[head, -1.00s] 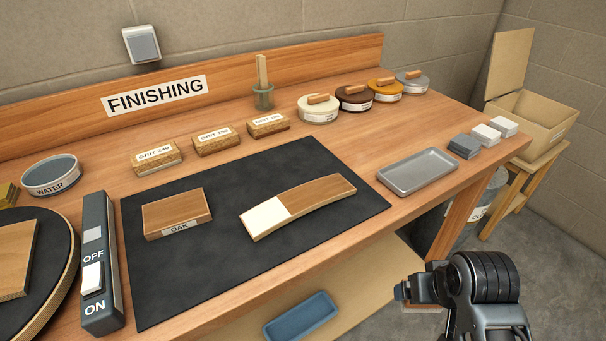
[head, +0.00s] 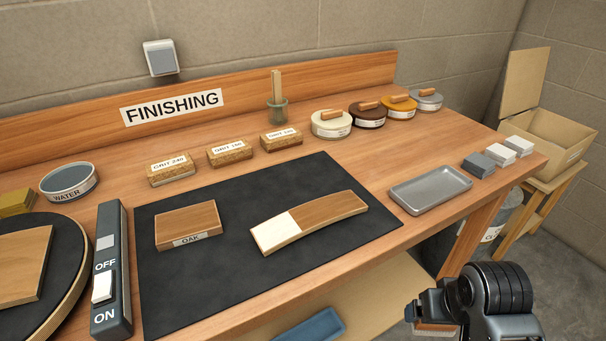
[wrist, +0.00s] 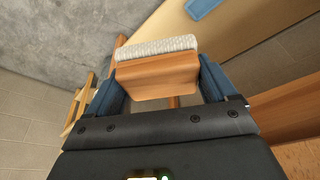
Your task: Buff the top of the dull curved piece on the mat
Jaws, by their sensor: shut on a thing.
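The curved piece (head: 335,209) lies on the dark mat (head: 230,280), right of its middle. It is brown wood with a pale, cream-coloured left end. My gripper (head: 424,312) is at the lower right of the head view, off the bench's front edge and away from the mat. In the wrist view, my gripper (wrist: 160,74) is shut on a wooden block (wrist: 158,79) with a pale, textured pad (wrist: 157,47) along one side. The block is mostly hidden in the head view, with only a little of it showing under my gripper.
A flat oak block (head: 188,221) lies left of the curved piece on the mat. A grey tray (head: 430,188) is right of the mat. Grit blocks (head: 230,151) and lidded tins (head: 367,117) line the back. A switch box (head: 112,265) stands left of the mat.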

